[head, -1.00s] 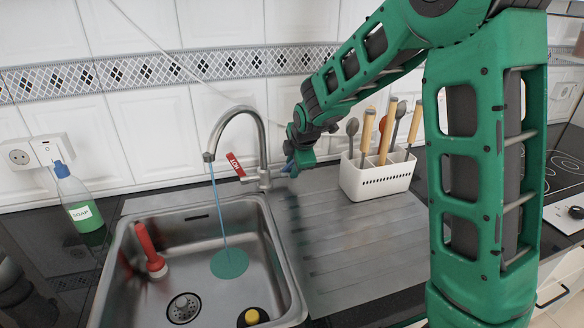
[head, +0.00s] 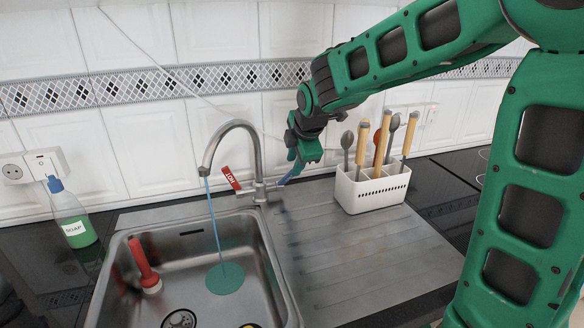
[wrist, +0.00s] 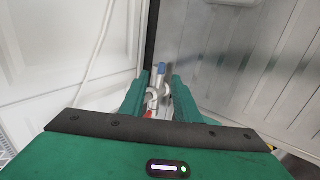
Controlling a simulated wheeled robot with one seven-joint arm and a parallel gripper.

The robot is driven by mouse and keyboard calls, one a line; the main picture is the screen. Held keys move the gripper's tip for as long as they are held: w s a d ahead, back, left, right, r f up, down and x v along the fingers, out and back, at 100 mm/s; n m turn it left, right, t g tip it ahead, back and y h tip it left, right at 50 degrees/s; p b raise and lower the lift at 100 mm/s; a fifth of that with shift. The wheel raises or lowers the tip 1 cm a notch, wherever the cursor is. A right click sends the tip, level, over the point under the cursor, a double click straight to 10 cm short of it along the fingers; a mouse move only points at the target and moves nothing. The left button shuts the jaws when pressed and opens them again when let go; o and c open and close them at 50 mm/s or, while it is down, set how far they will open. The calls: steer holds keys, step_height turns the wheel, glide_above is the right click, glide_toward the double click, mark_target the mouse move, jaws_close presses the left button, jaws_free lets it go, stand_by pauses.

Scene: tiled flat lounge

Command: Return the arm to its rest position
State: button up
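My arm is green with dark joints and reaches over the counter from the right. My gripper (head: 300,158) hangs just above and beside the blue-tipped tap lever (head: 287,179). In the wrist view my gripper (wrist: 158,88) shows two green fingers spread apart, with nothing held. The metal tap (head: 256,150) with its red HOT tag (head: 231,178) stands behind the sink. The tap's lever (wrist: 160,72) shows in the gap between the fingers in the wrist view, beyond them. A blue stream (head: 213,225) runs from the spout into the sink.
The steel sink (head: 270,262) holds a red-handled plunger (head: 144,264). A green soap bottle (head: 71,214) stands at left. A white utensil holder (head: 371,194) stands close right of my gripper. The tiled wall is close behind.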

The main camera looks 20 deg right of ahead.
stand_by(0.4)
steer(key=s+d+m+g+h, duration=0.1)
steer(key=s+d+m+g, duration=0.1)
steer(key=s+d+m, duration=0.65)
steer(key=s+d+f+m+g, duration=0.1)
steer(key=s+m, duration=0.4)
steer(key=s, duration=0.5)
steer(key=s+d+f+m+g, duration=0.2)
steer(key=s+d+m, duration=0.2)
steer(key=s, duration=0.6)
steer(key=s+d+f+m+g+y, duration=0.1)
steer(key=s+d+f+m, duration=0.1)
steer(key=s+m, duration=0.5)
steer(key=s+d, duration=0.1)
steer(key=s, duration=0.2)
steer(key=shift+d+g, duration=0.2)
steer(key=shift+g, duration=0.2)
steer(key=shift+w+f, duration=0.25)
steer(key=shift+w, duration=0.3)
